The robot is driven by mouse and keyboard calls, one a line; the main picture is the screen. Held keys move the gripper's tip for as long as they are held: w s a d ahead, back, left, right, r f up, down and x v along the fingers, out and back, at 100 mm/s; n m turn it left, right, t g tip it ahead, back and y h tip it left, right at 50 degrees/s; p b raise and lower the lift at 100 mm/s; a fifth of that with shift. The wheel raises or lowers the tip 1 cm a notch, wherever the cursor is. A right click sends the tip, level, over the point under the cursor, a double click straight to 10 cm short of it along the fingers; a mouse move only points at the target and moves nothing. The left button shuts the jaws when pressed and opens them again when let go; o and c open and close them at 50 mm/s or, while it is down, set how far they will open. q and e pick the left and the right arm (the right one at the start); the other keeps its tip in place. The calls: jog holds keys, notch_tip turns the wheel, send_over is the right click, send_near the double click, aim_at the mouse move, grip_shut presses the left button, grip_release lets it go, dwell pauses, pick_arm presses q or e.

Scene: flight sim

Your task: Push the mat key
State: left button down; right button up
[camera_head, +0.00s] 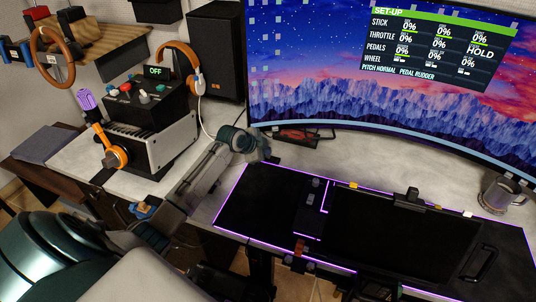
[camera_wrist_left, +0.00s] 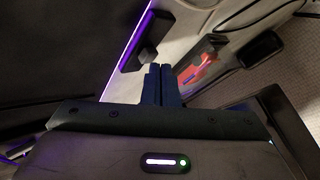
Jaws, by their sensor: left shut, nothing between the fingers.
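The black desk mat (camera_head: 250,208) has a glowing purple edge and lies on the pale desk in front of the wide screen. In the left wrist view, a small black block (camera_wrist_left: 146,42), which looks like the mat key, sits at the mat's purple edge. My left gripper (camera_head: 265,151) is over the mat's back left corner. In the left wrist view its blue fingertips (camera_wrist_left: 161,72) are together and empty, close to the block. I cannot tell whether they touch it. In the head view the gripper largely hides the block. My right gripper is not in view.
A red and black item (camera_head: 300,134) lies below the screen (camera_head: 390,80), beside the gripper. A black panel (camera_head: 400,235) covers much of the mat's right part. A grey mug (camera_head: 499,195) stands at the right. Headphones and control boxes (camera_head: 145,100) stand at the left.

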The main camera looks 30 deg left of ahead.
pick_arm(q)
jog(key=shift+r+p, duration=0.35)
jog(key=shift+r, duration=0.3)
notch_tip(320, 180, up, 6)
jog(key=p, duration=0.5)
dwell(1.2)
